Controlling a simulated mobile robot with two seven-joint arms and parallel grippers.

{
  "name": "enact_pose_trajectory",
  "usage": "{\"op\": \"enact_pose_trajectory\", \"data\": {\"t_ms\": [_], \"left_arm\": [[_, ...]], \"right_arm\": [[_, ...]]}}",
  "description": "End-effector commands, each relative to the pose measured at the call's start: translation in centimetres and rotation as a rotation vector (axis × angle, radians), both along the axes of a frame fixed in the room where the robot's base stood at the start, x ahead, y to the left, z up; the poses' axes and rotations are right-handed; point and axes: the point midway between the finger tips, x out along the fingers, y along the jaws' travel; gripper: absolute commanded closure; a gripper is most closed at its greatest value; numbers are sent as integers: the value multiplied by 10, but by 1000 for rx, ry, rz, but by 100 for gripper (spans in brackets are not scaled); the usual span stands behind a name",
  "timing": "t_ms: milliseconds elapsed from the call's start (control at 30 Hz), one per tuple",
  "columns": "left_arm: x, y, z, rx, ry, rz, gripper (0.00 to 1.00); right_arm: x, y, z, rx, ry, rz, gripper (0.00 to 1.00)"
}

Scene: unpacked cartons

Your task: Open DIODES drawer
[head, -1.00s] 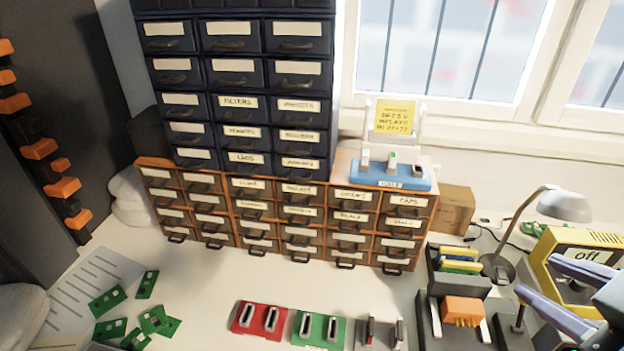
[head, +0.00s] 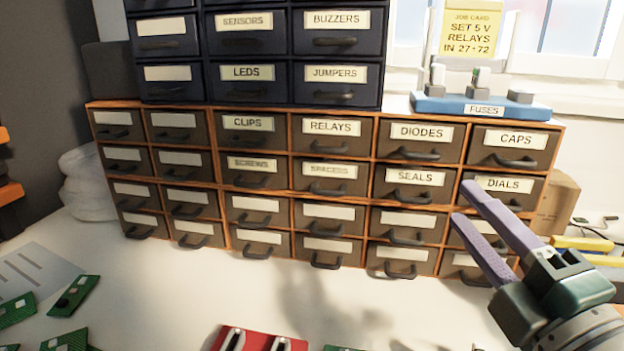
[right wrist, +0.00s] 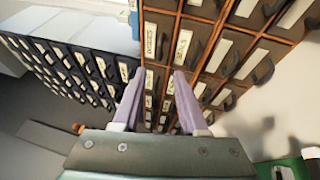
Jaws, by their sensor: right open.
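The DIODES drawer (head: 420,138) is in the top row of the wooden cabinet, second from the right, between RELAYS and CAPS. It is closed, with a dark handle under its label. My right gripper (head: 462,202) is open and empty, with pale purple fingers. In the head view it is below and to the right of the DIODES drawer, over the SEALS and DIALS area. My left gripper is not in view.
The SEALS drawer (head: 413,182) is just below, and the CAPS drawer (head: 514,145) is to the right. A blue FUSES tray (head: 470,107) stands on top of the cabinet. Green boards (head: 75,295) and a red holder (head: 258,340) lie on the table in front.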

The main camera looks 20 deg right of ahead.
Motion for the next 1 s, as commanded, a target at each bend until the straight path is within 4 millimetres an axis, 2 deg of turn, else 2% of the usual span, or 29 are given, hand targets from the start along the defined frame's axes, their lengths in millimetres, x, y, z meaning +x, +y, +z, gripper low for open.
{"op": "enact_pose_trajectory", "data": {"t_ms": [167,400,500,667,933,1000], "left_arm": [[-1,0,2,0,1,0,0],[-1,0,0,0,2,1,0],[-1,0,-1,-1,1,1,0],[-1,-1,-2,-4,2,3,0],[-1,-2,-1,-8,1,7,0],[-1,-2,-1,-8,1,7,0]], "right_arm": [[25,-4,8,-2,-6,1,58],[70,-10,16,0,-4,1,58],[82,-12,17,1,-2,1,58],[92,-14,19,2,0,0,58],[93,-14,19,2,1,0,58],[93,-14,19,2,1,0,66]]}}
